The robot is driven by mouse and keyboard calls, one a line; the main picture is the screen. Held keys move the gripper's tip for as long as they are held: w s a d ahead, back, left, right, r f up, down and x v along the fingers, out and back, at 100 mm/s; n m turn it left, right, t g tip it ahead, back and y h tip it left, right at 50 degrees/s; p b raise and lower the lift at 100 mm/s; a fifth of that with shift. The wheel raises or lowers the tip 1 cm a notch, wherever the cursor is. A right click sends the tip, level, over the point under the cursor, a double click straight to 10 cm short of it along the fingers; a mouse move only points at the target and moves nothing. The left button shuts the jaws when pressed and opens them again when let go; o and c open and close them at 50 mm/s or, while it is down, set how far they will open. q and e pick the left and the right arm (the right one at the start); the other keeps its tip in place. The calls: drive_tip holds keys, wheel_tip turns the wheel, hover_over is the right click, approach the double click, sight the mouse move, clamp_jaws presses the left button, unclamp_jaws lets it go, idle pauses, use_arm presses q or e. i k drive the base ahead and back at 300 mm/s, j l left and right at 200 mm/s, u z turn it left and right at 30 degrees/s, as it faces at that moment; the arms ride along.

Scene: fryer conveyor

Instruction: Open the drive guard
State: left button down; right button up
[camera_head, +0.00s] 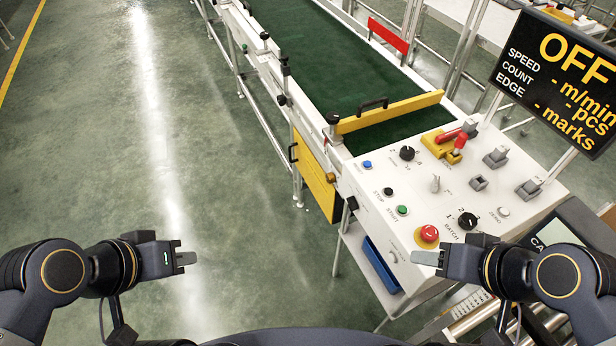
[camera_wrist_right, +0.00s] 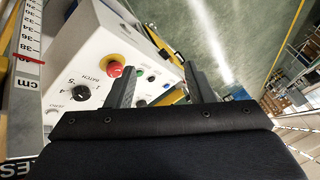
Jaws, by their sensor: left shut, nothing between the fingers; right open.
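A yellow panel (camera_head: 315,178) with a black handle (camera_head: 292,152) hangs on the near side of the conveyor, below the belt; it looks like the drive guard and appears closed. A yellow bar (camera_head: 390,111) with its own black handle lies across the green belt (camera_head: 335,60). My left gripper (camera_head: 190,258) is shut and empty over open floor, left of the panel and apart from it. My right gripper (camera_head: 418,258) is open and empty by the front edge of the control panel, near the red stop button (camera_head: 428,234). It also shows in the right wrist view (camera_wrist_right: 158,75).
The white control panel (camera_head: 460,190) carries knobs, buttons and a red-handled yellow device (camera_head: 446,143). A display reading OFF (camera_head: 560,75) stands at the right. A blue bin (camera_head: 381,265) sits under the control panel. The floor left of the conveyor is clear.

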sight(325, 194)
drive_tip(key=i+j+u, duration=0.1)
drive_tip(key=i+j, duration=0.25)
drive_tip(key=j, duration=0.15)
drive_tip(key=i+j+u, duration=0.1)
drive_tip(key=i+j, duration=0.3)
drive_tip(key=j, duration=0.1)
